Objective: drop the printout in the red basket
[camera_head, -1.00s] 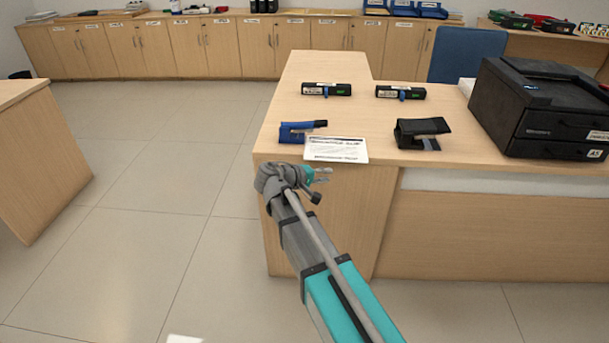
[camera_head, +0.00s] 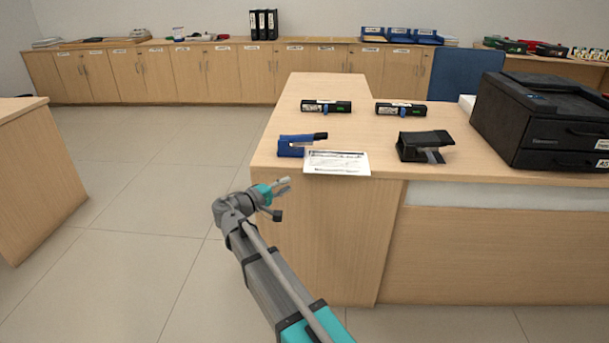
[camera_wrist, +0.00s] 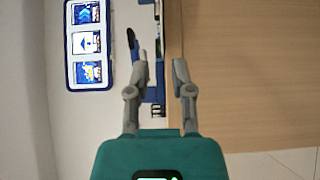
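The printout (camera_head: 336,162) is a white sheet with printed lines, lying flat on the wooden counter at its front edge and slightly overhanging it. My gripper (camera_head: 285,187) is below and to the left of it, beside the counter's front corner and apart from the sheet. In the wrist view my gripper (camera_wrist: 160,62) has its two fingers spread with nothing held between them. I cannot make out the red basket for sure; a small red item (camera_head: 551,50) on the far right counter is too small to identify.
A blue stapler (camera_head: 297,146) lies left of the printout and a black one (camera_head: 424,146) right of it. Two black devices (camera_head: 326,106) (camera_head: 400,109) lie behind. A black printer (camera_head: 545,120) stands at right. Floor (camera_head: 130,235) left of the counter is clear.

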